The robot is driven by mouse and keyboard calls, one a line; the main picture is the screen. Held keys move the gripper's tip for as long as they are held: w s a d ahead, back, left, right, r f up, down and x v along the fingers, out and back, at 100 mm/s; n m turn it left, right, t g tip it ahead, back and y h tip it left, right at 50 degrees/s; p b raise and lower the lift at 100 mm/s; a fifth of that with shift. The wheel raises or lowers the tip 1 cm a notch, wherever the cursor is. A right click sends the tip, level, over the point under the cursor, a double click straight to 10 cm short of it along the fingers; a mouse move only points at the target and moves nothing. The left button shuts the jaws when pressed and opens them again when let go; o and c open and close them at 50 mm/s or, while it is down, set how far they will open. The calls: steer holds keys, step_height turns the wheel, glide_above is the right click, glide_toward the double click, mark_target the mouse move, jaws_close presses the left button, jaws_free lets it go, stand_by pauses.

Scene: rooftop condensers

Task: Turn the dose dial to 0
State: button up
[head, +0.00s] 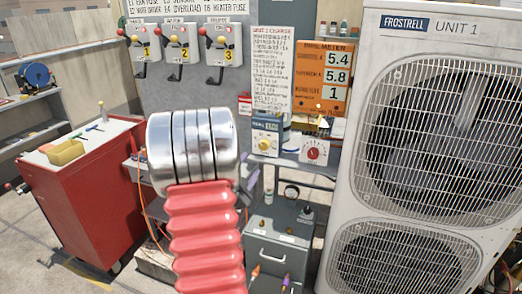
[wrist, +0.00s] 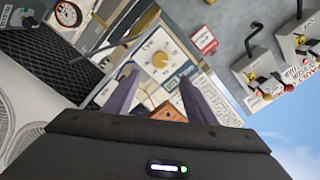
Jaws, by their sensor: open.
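A blue-and-white box has a round yellow knob (head: 264,145) on its white front and a small display above it. In the wrist view this knob (wrist: 160,60) is at upper centre on a pale face with a marked scale. Its setting is too small to read. A red dial (head: 314,151) on a white box sits to its right; I cannot read which is labelled dose. My gripper (wrist: 158,97) is open and empty. Its two purple fingers point towards the yellow-knob box, apart from the knob. In the head view my arm hides most of the gripper.
A red cabinet (head: 75,190) stands at left, and a large white condenser unit (head: 372,130) at right. Switch boxes (head: 180,43) hang on the grey panel above. An orange meter board (head: 323,78) is above the dials. A grey drawer box (head: 280,240) stands below.

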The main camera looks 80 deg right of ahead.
mark_target(263, 147)
steer(key=d, duration=0.9)
steer(key=s+d, duration=0.1)
steer(key=d, duration=0.3)
steer(key=shift+s+d, duration=0.1)
steer(key=shift+d, duration=0.2)
steer(key=shift+a, duration=0.1)
steer(key=c, duration=1)
